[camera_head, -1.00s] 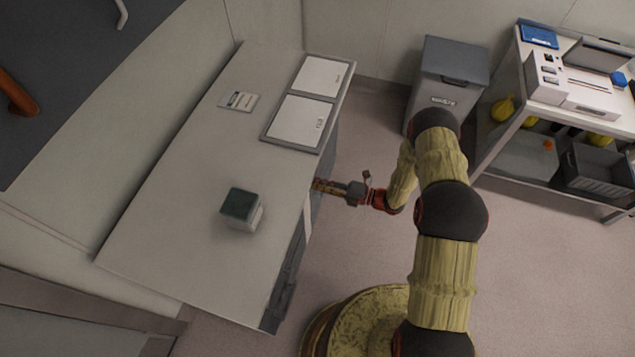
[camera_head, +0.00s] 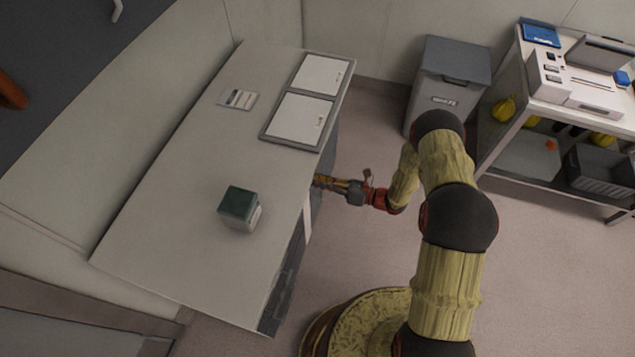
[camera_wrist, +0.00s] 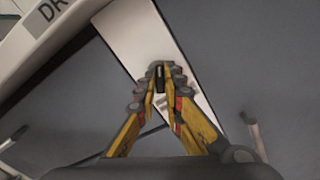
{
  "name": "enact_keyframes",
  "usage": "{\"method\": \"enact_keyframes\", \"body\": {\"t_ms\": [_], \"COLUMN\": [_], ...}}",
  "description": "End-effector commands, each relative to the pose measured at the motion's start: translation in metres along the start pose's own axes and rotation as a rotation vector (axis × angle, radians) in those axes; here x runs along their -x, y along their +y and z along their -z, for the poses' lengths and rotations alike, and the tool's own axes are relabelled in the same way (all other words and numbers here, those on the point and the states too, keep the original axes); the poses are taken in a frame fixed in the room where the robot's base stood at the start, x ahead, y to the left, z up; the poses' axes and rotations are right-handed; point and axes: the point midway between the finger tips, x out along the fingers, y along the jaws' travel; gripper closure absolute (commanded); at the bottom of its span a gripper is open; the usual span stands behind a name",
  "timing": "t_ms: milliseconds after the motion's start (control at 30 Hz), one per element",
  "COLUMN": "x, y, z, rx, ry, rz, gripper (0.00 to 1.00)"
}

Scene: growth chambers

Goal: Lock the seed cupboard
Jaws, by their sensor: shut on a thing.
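The seed cupboard is most likely the grey-fronted unit under the white counter; its front shows in the wrist view (camera_wrist: 235,60) and partly in the head view (camera_head: 284,282). A pale upright plate (camera_wrist: 130,32) runs between its grey panels, with a small dark piece (camera_wrist: 160,72), perhaps a key or lock knob, in front of it. My gripper (camera_wrist: 160,82) is at this plate, its yellow fingers closed around the small dark piece. In the head view my gripper (camera_head: 318,181) is at the counter's front edge, its tips partly hidden. I cannot tell the lock's position.
The white counter (camera_head: 170,225) holds a green-topped box (camera_head: 239,206), a small labelled card (camera_head: 238,99) and two framed white panels (camera_head: 297,119). A grey bin (camera_head: 447,85) and a shelf cart (camera_head: 555,95) stand at the back right. Bar handles (camera_wrist: 257,138) flank my gripper. The floor at right is clear.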

Motion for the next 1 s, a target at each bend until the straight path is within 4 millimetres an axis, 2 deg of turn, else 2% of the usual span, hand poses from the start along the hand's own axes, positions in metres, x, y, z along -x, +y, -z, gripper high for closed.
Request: {"method": "enact_keyframes", "body": {"t_ms": [500, 1000], "x": [0.0005, 0.0006], "y": [-0.0007, -0.0004], "z": [0.0019, 0.0020], "rx": [0.401, 0.522], "ry": [0.002, 0.002], "rz": [0.002, 0.002], "gripper": [1.00, 1.00]}}
